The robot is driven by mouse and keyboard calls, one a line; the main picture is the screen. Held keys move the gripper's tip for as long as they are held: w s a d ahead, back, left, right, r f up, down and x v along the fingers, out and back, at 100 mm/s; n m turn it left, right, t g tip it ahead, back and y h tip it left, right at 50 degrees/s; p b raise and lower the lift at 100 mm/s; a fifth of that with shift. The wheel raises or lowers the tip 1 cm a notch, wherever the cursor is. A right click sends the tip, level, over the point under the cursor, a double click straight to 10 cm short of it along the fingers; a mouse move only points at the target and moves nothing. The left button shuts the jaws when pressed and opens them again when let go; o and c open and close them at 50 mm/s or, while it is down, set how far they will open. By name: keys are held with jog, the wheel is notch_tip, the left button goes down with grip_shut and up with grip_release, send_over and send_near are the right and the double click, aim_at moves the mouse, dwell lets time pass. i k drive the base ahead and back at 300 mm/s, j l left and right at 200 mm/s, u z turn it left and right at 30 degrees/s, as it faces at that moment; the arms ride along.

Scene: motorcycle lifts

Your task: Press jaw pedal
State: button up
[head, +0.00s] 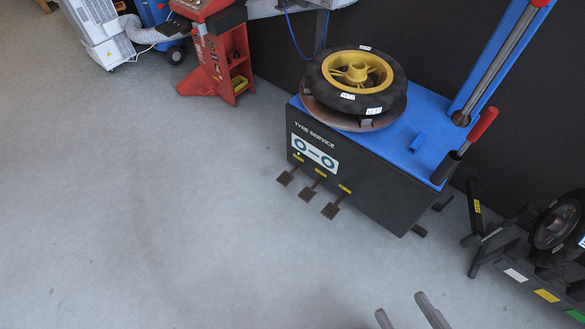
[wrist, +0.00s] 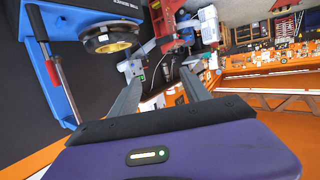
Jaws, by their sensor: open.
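The tyre changer (head: 350,178) has a black front marked "TYRE SERVICE" and a blue top. I cannot tell which one is the jaw pedal. A black tyre with a yellow rim (head: 352,82) lies on the turntable. My gripper (head: 408,312) shows at the bottom edge of the head view, open and empty, apart from the pedals and nearer to me. In the wrist view my gripper (wrist: 160,80) has its fingers spread; the pedals are not visible there.
A red machine (head: 222,60) and a white unit (head: 98,28) stand at the back left. A rack with a wheel (head: 555,228) stands at the right. A lever with a red handle (head: 482,124) rises at the changer's right corner. The grey floor (head: 150,200) before the pedals is clear.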

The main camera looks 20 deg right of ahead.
aim_at(285, 178)
jog(key=i+j, duration=0.1)
jog(key=i, duration=1.85)
jog(key=l+z, duration=0.05)
jog(key=l, duration=0.1)
